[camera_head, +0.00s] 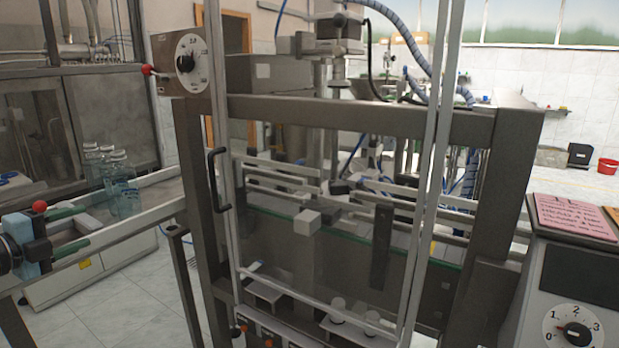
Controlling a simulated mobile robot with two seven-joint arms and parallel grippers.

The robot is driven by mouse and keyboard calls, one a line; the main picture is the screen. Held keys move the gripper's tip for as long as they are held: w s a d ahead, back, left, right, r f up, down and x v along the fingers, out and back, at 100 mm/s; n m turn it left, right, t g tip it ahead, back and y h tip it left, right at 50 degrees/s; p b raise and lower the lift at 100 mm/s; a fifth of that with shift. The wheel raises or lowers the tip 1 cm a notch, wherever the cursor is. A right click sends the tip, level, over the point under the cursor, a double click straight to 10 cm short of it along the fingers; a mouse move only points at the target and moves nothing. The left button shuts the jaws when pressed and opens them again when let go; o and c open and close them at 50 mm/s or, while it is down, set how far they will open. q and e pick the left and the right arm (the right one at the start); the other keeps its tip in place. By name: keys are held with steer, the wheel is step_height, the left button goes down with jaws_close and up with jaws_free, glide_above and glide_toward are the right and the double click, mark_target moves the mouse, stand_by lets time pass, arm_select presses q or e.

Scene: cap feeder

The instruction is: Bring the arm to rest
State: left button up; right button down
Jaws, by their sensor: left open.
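At the left edge, a dark rounded part (8,259), cut off by the frame, appears to be my left gripper; it is open and its fingertips are not clear. It shows beside a blue block (22,240) and a dark clamp with a red knob (39,206) at the near end of the conveyor. I see nothing held there. My right gripper is not in view.
A cap feeder machine (290,108) with a dark frame, pale door bars and a handle (215,180) fills the middle. Several clear bottles (122,185) stand on the conveyor (150,190) at left. A control box (572,290) with a dial and pink note (573,216) stands at right.

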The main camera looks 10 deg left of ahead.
arm_select(q)
steer(key=s+f+n+g+y+p, duration=0.1)
steer(key=s+f+n, duration=0.15)
steer(key=f, duration=0.55)
steer(key=s+f+n+y+p, duration=0.15)
steer(key=s+f, duration=0.25)
steer(key=f, duration=0.4)
steer(key=s+d+f+n+g+p, duration=0.1)
steer(key=s+d+f+n, duration=0.25)
steer(key=s+f, duration=0.35)
steer(key=s+d+f+n+g, duration=0.1)
steer(key=s+d+f+n, duration=0.2)
steer(key=s+d+f, duration=0.4)
steer(key=s+d+f+n+g+p, duration=0.2)
steer(key=s+d+f+n, duration=0.2)
steer(key=s+d, duration=0.5)
steer(key=s+d+f+n+g+p, duration=0.1)
steer(key=s+d+f+n, duration=0.3)
steer(key=s+d, duration=0.5)
steer(key=d+g+h, duration=0.1)
steer(key=d, duration=0.4)
steer(key=shift+s+d+f+p, duration=0.2)
steer(key=shift+s+d+p, duration=0.1)
steer(key=shift+p, duration=0.1)
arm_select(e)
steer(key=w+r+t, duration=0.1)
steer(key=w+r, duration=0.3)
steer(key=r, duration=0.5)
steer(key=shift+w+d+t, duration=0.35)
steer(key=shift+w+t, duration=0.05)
